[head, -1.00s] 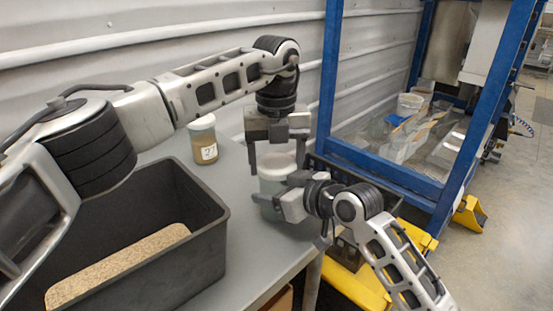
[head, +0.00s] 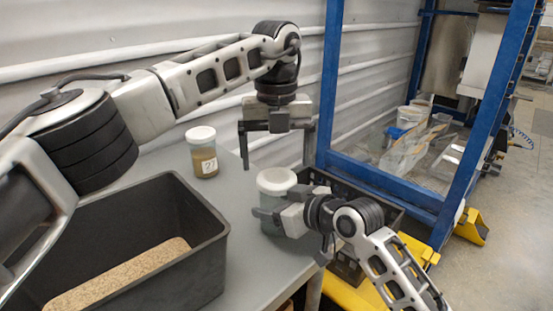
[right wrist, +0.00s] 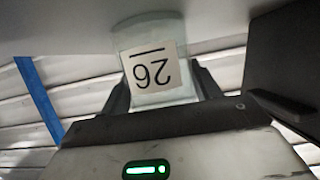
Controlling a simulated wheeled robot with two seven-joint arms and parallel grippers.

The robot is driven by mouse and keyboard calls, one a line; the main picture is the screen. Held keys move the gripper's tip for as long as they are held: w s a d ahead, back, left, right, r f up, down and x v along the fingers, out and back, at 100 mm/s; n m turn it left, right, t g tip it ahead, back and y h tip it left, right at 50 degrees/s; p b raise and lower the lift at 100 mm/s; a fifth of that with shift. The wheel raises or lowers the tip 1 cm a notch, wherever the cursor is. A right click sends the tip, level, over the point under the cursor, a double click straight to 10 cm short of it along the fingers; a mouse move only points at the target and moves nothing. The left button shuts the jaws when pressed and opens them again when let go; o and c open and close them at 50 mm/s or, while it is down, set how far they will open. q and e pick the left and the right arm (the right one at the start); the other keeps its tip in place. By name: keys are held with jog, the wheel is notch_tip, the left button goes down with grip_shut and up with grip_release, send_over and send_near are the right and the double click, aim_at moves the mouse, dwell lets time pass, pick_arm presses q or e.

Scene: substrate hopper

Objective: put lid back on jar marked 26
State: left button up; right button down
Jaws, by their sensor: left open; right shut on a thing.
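The jar marked 26 (head: 273,224) stands upright near the right end of the grey table, with a white lid (head: 277,181) on its top. The lid looks level; how tightly it sits I cannot tell. My right gripper (head: 276,205) is shut around the jar's side from the right. In the right wrist view the jar's label 26 (right wrist: 153,73) appears upside down between the fingers. My left gripper (head: 277,150) is open and empty, pointing down just above the lid, its fingers apart to either side.
Another lidded jar (head: 203,152), its label seeming to read 27, stands behind on the table (head: 243,275). A black bin (head: 213,262) holding grainy substrate is at the left. A blue-framed enclosure (head: 329,90) and a dark crate (head: 385,213) are at the right.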

pick_arm(q)
jog(key=shift+o, duration=1)
jog(key=shift+r, duration=0.1)
notch_tip(320, 180, up, 7)
jog(key=shift+r, duration=0.15)
pick_arm(e)
jog(key=shift+c, duration=1.3)
grip_release()
pick_arm(q)
jog(key=shift+f+b, duration=0.3)
jog(key=shift+f, duration=0.05)
pick_arm(e)
jog(key=v, duration=1.6)
